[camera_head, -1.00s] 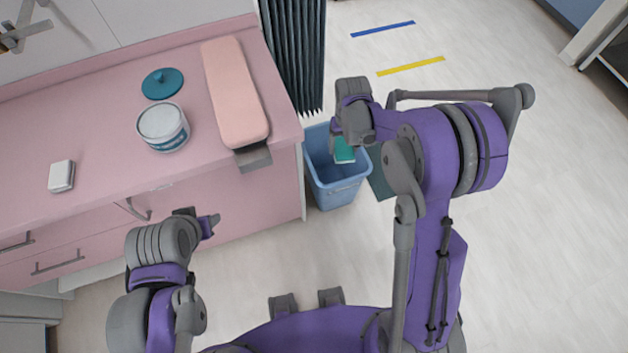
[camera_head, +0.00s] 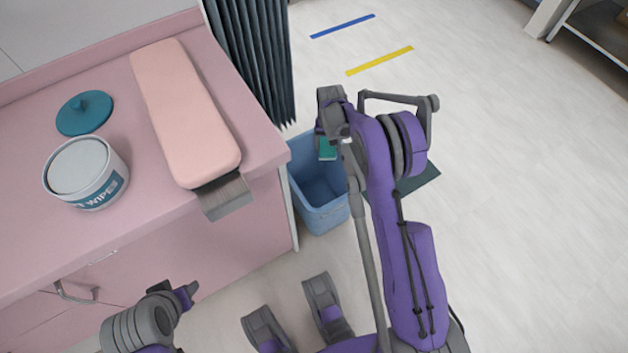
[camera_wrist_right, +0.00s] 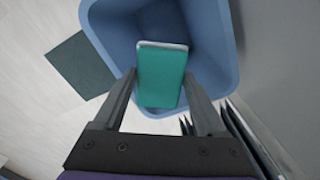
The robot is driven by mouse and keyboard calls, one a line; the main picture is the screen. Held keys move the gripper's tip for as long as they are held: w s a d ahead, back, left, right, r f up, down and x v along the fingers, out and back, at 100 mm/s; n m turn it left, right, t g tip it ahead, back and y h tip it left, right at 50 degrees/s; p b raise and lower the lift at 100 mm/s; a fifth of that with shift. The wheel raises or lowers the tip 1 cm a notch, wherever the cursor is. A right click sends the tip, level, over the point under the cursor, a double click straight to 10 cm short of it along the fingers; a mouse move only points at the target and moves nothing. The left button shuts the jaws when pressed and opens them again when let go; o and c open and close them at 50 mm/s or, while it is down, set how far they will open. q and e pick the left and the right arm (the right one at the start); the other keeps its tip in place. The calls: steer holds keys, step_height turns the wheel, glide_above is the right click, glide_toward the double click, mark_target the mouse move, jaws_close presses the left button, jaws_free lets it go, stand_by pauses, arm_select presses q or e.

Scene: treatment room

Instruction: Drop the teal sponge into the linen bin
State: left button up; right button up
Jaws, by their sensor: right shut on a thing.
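The teal sponge (camera_head: 327,149) hangs over the blue linen bin (camera_head: 325,217) on the floor beside the pink counter. My right gripper (camera_head: 326,133) is shut on the sponge, above the bin's opening. In the right wrist view the sponge (camera_wrist_right: 161,77) sits between the two fingers (camera_wrist_right: 158,92), with the inside of the bin (camera_wrist_right: 212,45) behind it. The sponge's exact height against the bin's rim is hard to tell. My left gripper (camera_head: 187,293) is low at the counter's front, apart from the bin; its jaws are too small to read.
The pink counter (camera_head: 150,225) holds a wipes tub (camera_head: 95,190), a teal lid (camera_head: 84,113) and a pink padded board (camera_head: 185,110). A dark pleated curtain (camera_head: 253,60) hangs behind the bin. A dark mat (camera_head: 418,180) lies right of the bin.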

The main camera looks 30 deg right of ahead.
steer(key=shift+w+f, duration=0.1)
steer(key=shift+w, duration=0.3)
steer(key=shift+s+f+b, duration=0.1)
steer(key=shift+f+b, duration=0.25)
steer(key=shift+f, duration=0.2)
arm_select(q)
steer(key=shift+s+b+x, duration=0.15)
steer(key=shift+b+x, duration=0.35)
steer(key=shift+x, duration=0.35)
steer(key=shift+s+b+x, duration=0.15)
steer(key=shift+b+x, duration=0.35)
steer(key=shift+x, duration=0.3)
arm_select(e)
steer(key=shift+f, duration=2.35)
arm_select(q)
steer(key=shift+f, duration=0.15)
arm_select(e)
steer(key=o, duration=1.5)
arm_select(q)
step_height(320, 180, up, 3)
steer(key=shift+s+f+p, duration=0.15)
steer(key=shift+f+p, duration=0.05)
steer(key=shift+p, duration=0.85)
arm_select(e)
steer(key=shift+o, duration=0.2)
step_height(320, 180, up, 11)
steer(key=shift+f, duration=0.1)
